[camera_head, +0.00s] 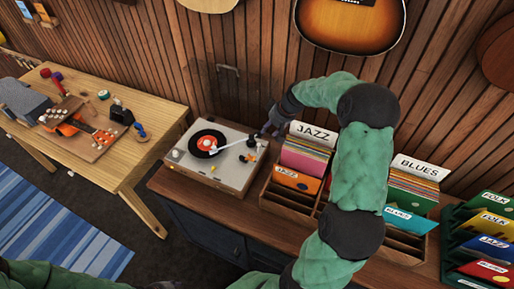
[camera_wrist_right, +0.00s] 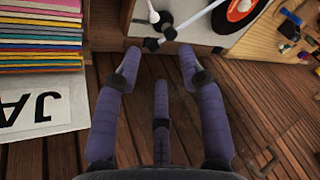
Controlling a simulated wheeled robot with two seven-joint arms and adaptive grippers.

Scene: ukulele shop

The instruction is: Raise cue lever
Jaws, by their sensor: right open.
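The turntable (camera_head: 228,172) stands on the dark wooden cabinet, with a black record with an orange-red label (camera_head: 206,143) on it. Its white tonearm (camera_head: 232,146) reaches over the record; the tonearm base also shows at the top of the right wrist view (camera_wrist_right: 160,18). Small dark parts cluster at the base, and I cannot tell which one is the cue lever. My right gripper (camera_head: 271,126) is at the turntable's back right corner, near the tonearm base. In the right wrist view, its purple fingers (camera_wrist_right: 159,54) are apart and empty, pointing toward the base. My left gripper is out of view.
A wooden record crate (camera_head: 265,197) with a JAZZ divider (camera_head: 314,132) stands close right of the turntable. A BLUES divider (camera_head: 418,168) and a green rack (camera_head: 451,240) are farther right. A wooden workbench (camera_head: 150,111) with tools is left. The plank wall is behind.

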